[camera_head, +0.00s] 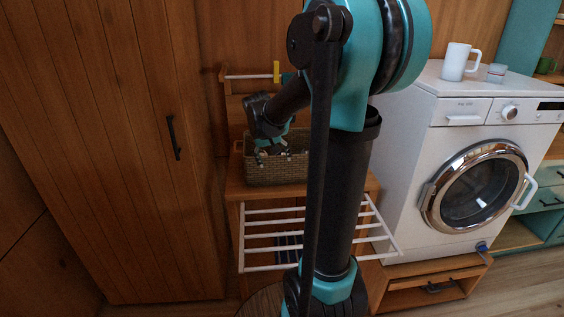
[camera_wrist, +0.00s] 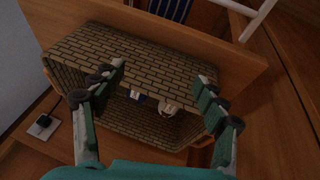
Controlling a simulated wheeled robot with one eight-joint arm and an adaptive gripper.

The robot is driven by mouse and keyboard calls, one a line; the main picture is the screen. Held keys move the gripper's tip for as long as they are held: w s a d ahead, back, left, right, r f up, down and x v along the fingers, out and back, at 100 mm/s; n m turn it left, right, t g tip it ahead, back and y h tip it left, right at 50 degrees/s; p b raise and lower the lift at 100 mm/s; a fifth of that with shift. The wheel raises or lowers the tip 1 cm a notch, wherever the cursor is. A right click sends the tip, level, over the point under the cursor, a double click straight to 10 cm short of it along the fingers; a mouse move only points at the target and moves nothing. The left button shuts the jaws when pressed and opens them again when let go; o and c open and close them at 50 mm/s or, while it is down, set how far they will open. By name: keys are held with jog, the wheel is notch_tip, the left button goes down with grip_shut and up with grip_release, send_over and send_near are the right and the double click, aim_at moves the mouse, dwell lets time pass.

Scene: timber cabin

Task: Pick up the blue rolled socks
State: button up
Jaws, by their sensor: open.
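In the wrist view, a small dark blue item (camera_wrist: 137,95) lies inside the woven basket (camera_wrist: 130,45), partly in shadow. It may be the blue rolled socks; its shape is too small to tell. A pale beige item (camera_wrist: 169,105) lies to its right. My gripper (camera_wrist: 160,76) is open, its fingers spread over the basket with nothing between them. In the head view, my gripper (camera_head: 268,150) is at the mouth of the basket (camera_head: 277,170), which stands on a wooden unit. The basket's contents are hard to make out there.
White rack bars (camera_head: 265,224) stick out below the basket, with dark striped cloth (camera_head: 288,241) among them. A washing machine (camera_head: 405,140) stands to the right, with a white mug (camera_head: 456,62) on top. A tall wooden cabinet (camera_head: 120,150) stands left.

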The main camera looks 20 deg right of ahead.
jog(key=w+d+r+h, duration=0.15)
jog(key=w+r, duration=0.25)
jog(key=w, duration=0.6)
jog(key=shift+m, duration=0.4)
jog(key=x, duration=1.7)
jog(key=shift+w+f, duration=0.15)
jog(key=shift+w, duration=0.05)
jog(key=c, duration=1.3)
